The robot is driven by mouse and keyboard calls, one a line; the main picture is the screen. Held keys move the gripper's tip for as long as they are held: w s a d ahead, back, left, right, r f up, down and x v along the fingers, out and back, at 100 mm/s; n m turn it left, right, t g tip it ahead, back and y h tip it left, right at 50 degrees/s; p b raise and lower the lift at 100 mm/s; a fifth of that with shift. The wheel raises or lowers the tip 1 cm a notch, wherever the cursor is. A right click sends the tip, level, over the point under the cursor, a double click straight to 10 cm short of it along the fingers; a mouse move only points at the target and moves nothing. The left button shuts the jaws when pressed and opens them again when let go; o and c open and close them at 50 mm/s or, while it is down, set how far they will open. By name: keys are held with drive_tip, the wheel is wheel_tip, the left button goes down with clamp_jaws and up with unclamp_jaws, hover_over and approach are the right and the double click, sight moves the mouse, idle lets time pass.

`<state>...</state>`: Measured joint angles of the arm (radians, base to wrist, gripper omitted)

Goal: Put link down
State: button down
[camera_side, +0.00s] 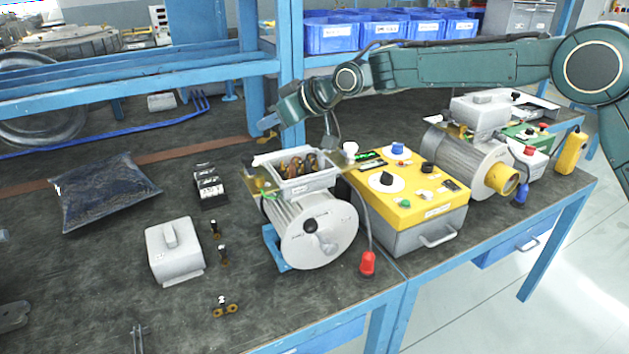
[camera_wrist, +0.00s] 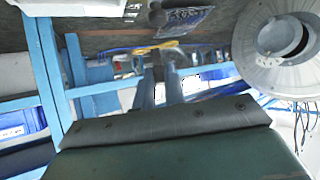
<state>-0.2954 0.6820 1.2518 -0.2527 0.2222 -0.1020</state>
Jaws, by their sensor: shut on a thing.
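My gripper (camera_side: 268,121) is up above the bench, behind the open-topped motor, with its blue fingers pointing left. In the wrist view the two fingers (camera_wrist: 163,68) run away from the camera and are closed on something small. A yellowish strip shows at their tips; I take it for the link, but its outline is unclear. A brass link-like piece with two round ends (camera_side: 226,308) lies on the bench near the front edge. Two more small dark-and-brass pieces (camera_side: 215,228) (camera_side: 223,256) lie behind it. The motor (camera_side: 318,228) has its terminal box (camera_side: 295,182) open, with brass parts inside.
A grey cover (camera_side: 174,251) and a dark bag (camera_side: 104,191) lie on the left. A black-and-white block (camera_side: 208,186) is left of the motor. A yellow control box (camera_side: 411,205) and a second motor (camera_side: 470,155) stand right. A blue rack post (camera_side: 291,80) rises near my gripper.

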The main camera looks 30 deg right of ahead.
drive_tip(key=s+a+n+g+y, duration=0.1)
drive_tip(key=s+a+n+y, duration=0.1)
drive_tip(key=s+a, duration=1.25)
wheel_tip(320, 180, down, 12)
drive_tip(key=shift+d+f, duration=0.25)
drive_tip(key=shift+d, duration=0.05)
drive_tip(key=shift+f, duration=0.1)
wheel_tip(320, 180, down, 16)
drive_tip(key=shift+f, duration=1.85)
drive_tip(key=shift+f, duration=0.4)
